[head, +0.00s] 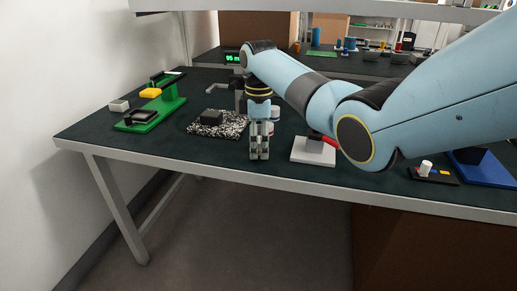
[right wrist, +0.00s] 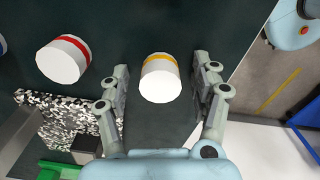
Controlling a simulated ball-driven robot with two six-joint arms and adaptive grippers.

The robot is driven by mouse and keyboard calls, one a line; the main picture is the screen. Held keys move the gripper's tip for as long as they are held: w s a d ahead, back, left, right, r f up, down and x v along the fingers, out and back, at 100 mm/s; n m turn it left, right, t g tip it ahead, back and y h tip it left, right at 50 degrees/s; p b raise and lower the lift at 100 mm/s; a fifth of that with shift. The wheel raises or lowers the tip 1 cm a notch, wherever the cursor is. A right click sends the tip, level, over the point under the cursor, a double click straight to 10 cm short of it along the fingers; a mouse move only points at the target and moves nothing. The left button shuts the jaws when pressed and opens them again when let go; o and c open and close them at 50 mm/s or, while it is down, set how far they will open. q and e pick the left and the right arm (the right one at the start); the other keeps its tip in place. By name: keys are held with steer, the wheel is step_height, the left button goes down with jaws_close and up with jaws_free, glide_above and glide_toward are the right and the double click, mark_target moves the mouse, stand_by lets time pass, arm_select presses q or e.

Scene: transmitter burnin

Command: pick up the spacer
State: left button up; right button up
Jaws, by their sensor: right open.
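No part is labelled as the spacer, so I cannot tell for certain which one it is. In the right wrist view, a white cylinder with a yellow band (right wrist: 160,82) sits between the two fingers of my right gripper (right wrist: 161,68), with visible gaps on both sides. A white cylinder with a red band (right wrist: 62,60) lies to the left, outside the fingers. In the head view, my right gripper (head: 259,156) points down over the dark table and partly hides white cylinders (head: 275,113) behind it. It is open and empty. My left gripper is out of view.
A speckled mat (head: 232,130) with a black block lies left of the gripper. A green stand (head: 150,118) is farther left. A white plate (head: 312,152) with a red-and-black item is to the right. A blue tray (head: 487,170) is far right.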

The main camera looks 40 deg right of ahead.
steer(key=c, duration=1.3)
